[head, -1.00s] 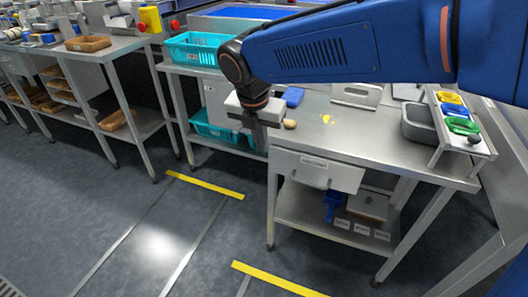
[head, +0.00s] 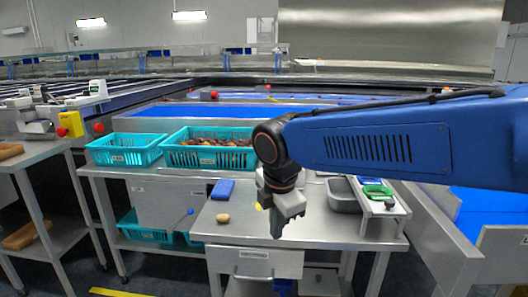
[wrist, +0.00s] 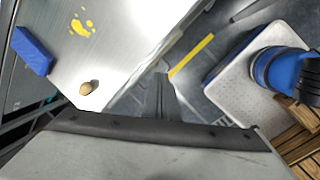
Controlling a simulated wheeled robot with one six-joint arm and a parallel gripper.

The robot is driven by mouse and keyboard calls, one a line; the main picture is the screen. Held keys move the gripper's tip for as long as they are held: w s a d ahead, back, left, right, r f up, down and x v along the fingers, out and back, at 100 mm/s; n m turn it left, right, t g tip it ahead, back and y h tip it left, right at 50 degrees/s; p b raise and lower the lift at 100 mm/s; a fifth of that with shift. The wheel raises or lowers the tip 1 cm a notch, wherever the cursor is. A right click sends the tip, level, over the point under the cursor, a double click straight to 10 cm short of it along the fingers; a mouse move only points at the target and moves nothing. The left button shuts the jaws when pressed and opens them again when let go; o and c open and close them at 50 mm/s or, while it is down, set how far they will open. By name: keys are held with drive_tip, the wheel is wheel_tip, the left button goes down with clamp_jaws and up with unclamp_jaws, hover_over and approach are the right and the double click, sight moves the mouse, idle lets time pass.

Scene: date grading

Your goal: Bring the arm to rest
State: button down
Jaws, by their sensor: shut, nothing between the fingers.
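My gripper (head: 279,226) hangs from the blue arm in the head view, fingers pointing down, over the front part of the steel table (head: 335,236). In the wrist view its fingers (wrist: 162,97) are together with nothing between them. A tan, potato-like lump, perhaps a date (head: 223,218), lies on the table left of the gripper, apart from it. It also shows in the wrist view (wrist: 88,87). A blue block (head: 222,189) lies behind the lump.
Teal crates stand at the back left; the right one (head: 212,160) holds dark fruit. A grey bin (head: 342,196) and a rack with a green item (head: 378,192) stand right of the gripper. A drawer (head: 254,262) is under the tabletop. A side table (head: 40,170) stands far left.

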drive_tip(key=s+d+f+m, duration=0.1)
drive_tip(key=s+d+m, duration=0.2)
drive_tip(key=d+m, duration=0.35)
drive_tip(key=s+d+f+m, duration=0.15)
drive_tip(key=d+m, duration=0.25)
drive_tip(key=d, duration=0.5)
drive_tip(key=s+d+f+m+t, duration=0.2)
drive_tip(key=s+d+f+m, duration=0.3)
drive_tip(key=s+d+m, duration=0.5)
drive_tip(key=s+m, duration=0.1)
drive_tip(key=m, duration=0.2)
drive_tip(key=shift+s+d+f, duration=0.15)
drive_tip(key=shift+d+f, duration=0.15)
drive_tip(key=shift+d, duration=0.1)
